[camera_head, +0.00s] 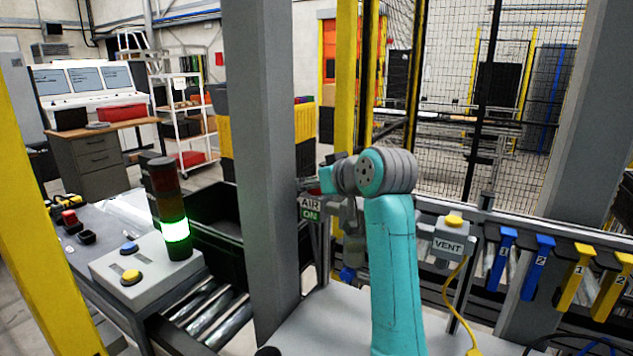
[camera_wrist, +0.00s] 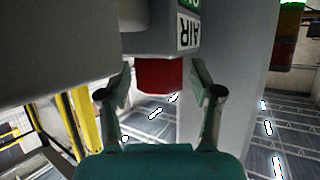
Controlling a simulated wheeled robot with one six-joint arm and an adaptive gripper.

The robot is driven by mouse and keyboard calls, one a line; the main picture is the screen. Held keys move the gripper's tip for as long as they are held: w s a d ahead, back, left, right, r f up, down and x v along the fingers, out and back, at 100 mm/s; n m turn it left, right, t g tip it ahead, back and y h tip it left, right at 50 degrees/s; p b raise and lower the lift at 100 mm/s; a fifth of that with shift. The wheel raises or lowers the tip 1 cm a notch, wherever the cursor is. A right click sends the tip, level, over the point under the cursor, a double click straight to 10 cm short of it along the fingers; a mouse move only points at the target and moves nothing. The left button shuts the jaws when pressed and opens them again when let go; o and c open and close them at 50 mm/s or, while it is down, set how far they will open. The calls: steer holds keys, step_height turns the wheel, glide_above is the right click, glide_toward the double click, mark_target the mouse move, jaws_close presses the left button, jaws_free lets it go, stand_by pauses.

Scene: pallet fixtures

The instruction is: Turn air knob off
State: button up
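The red air knob (camera_wrist: 160,75) shows in the wrist view, below a grey housing that carries the AIR label (camera_wrist: 188,32), seen upside down. My gripper (camera_wrist: 160,84) is open, with one finger on each side of the knob and a visible gap on both sides. I cannot tell how deep the knob sits between the fingertips. In the head view the AIR ON sign (camera_head: 310,208) stands beside the grey post, just left of my teal arm.
A grey post (camera_head: 262,160) stands close to the left of the sign. A VENT box (camera_head: 448,242) with a yellow button is to the right, beside blue and yellow numbered tags (camera_head: 537,265). A lit green stack light (camera_head: 175,228) and a roller conveyor (camera_head: 205,312) are at left.

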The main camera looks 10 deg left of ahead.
steer(key=c, duration=0.9)
steer(key=shift+c, duration=0.2)
steer(key=shift+a+m+h, duration=0.1)
steer(key=shift+m+h, duration=0.2)
steer(key=m+t+h, duration=0.2)
steer(key=shift+m+h, duration=0.3)
steer(key=m+t+h, duration=0.1)
steer(key=m+h, duration=0.2)
steer(key=h, duration=0.1)
steer(key=shift+m, duration=0.3)
steer(key=m+g+h, duration=0.1)
steer(key=m+h, duration=0.5)
steer(key=h, duration=0.1)
steer(key=shift+h, duration=0.4)
steer(key=shift+m+g, duration=0.3)
steer(key=shift+m, duration=0.1)
